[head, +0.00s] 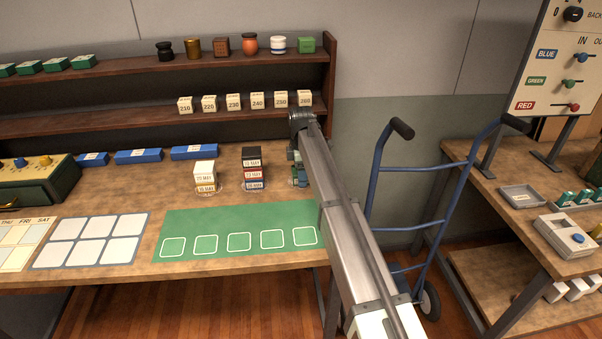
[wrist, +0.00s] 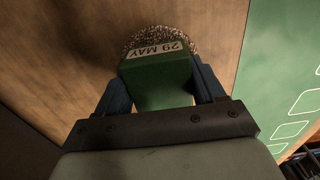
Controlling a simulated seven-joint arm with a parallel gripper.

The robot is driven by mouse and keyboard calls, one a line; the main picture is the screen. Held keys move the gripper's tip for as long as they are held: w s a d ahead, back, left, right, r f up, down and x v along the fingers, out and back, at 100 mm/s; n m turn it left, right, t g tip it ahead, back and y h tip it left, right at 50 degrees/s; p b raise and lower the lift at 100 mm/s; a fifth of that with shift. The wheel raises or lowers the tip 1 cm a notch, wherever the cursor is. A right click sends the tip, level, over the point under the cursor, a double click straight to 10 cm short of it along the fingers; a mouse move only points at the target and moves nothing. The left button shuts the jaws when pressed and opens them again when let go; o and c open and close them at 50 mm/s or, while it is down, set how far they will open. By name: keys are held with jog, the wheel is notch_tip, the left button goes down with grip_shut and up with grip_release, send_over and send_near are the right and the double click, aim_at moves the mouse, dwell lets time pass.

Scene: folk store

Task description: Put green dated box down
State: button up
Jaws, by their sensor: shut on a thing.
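The green dated box (wrist: 160,72) is between the two fingers of my gripper (wrist: 162,88) in the wrist view. Its white label reads 29 MAY, upside down in that view. A round speckled pad (wrist: 140,37) shows just past the box; I cannot tell whether the box touches it. In the head view my gripper (head: 298,172) is at the right end of the wooden bench (head: 130,185), mostly behind my arm, and the box is hard to make out there. To its left stand a black, red and blue dated stack (head: 252,168) and a white dated stack (head: 205,177).
A green mat (head: 200,217) with several outlined squares lies in front of the stacks. Blue boxes (head: 138,156) lie along the back. A shelf (head: 120,124) holds numbered blocks. A blue hand truck (head: 450,190) stands right of the bench.

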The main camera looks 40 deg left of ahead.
jog(key=shift+f, duration=0.1)
jog(key=o, duration=1.1)
notch_tip(320, 180, up, 12)
jog(key=shift+r, duration=0.15)
